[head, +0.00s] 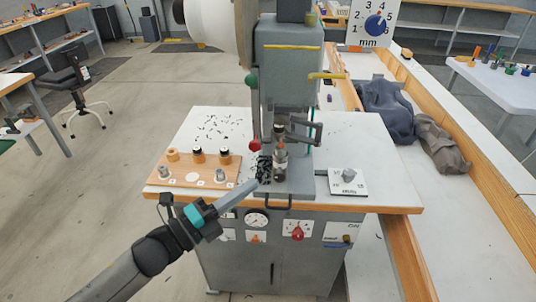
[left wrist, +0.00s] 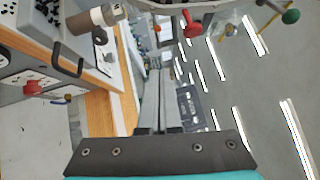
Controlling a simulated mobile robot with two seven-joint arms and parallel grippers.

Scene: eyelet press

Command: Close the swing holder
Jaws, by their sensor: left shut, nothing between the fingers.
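The eyelet press (head: 290,75) stands at the back of its white-topped table. What looks like the swing holder (head: 317,132) is a dark grey bracket sticking out to the right of the press column, above the lower post. It stands apart from the column at its outer end. The lower post (head: 280,162) is a grey-brown cylinder; it also shows in the left wrist view (left wrist: 95,20). My right gripper is out of view.
A wooden tray (head: 190,186) with several small dies lies left of the post. Black eyelets (head: 264,168) lie beside the post. A dark handle (head: 279,205) juts from the front edge.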

